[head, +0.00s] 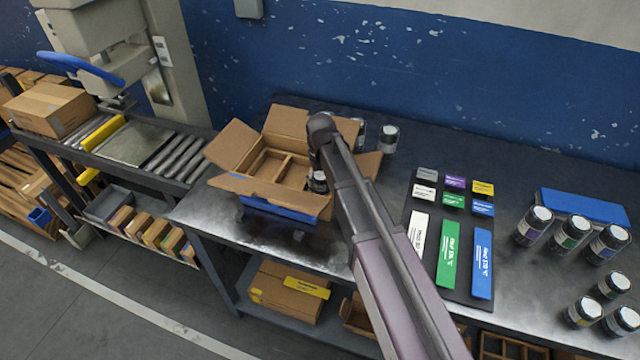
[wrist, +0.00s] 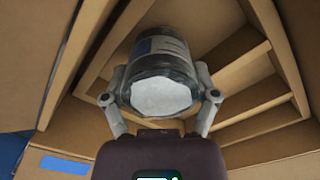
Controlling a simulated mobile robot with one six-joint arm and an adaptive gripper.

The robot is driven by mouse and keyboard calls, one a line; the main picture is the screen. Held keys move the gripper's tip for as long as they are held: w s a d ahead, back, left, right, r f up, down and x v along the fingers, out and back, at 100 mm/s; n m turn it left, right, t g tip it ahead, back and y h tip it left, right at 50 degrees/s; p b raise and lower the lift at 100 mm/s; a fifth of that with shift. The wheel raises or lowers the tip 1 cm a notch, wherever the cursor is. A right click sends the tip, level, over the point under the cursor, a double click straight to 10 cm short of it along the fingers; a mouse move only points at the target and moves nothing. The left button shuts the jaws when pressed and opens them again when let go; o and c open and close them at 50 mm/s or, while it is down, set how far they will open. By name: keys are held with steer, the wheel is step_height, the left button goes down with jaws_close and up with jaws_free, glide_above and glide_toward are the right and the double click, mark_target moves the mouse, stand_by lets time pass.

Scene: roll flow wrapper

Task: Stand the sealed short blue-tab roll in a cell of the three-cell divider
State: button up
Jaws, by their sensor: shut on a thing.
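An open cardboard box (head: 231,184) stands on the dark bench with its flaps spread. A cardboard divider (head: 287,165) with cells shows inside it, and also in the wrist view (wrist: 268,78). My gripper (wrist: 160,97) is shut on a short roll (wrist: 158,60) in clear wrap with a pale end and a blue patch on its label. The roll is tilted in the wrist view, with the divider walls behind it. In the head view the roll (head: 318,182) is at the right part of the box opening, partly hidden by my arm. Whether it touches the divider cannot be told.
Two wrapped rolls (head: 389,139) stand behind the box, one partly hidden by my arm. Colored label cards (head: 448,250) lie on the bench to the right. Several dark rolls (head: 571,229) and a blue block (head: 583,207) are at the far right. A roller conveyor (head: 180,158) is at left.

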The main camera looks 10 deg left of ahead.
mark_target(321, 175)
steer(key=shift+f, duration=0.15)
steer(key=shift+f, duration=0.1)
steer(key=o, duration=1.1)
steer(key=shift+o, duration=0.2)
step_height(321, 175, up, 12)
steer(key=p, duration=1.2)
steer(key=shift+r, duration=0.2)
stand_by(0.4)
steer(key=s+d+m, duration=0.2)
steer(key=s+d, duration=0.2)
steer(key=d, duration=0.6)
steer(key=s+d+m, duration=0.3)
steer(key=s+d, duration=0.1)
steer(key=d, duration=0.7)
steer(key=s+d+m, duration=0.2)
steer(key=s+d, duration=0.3)
steer(key=d, duration=0.6)
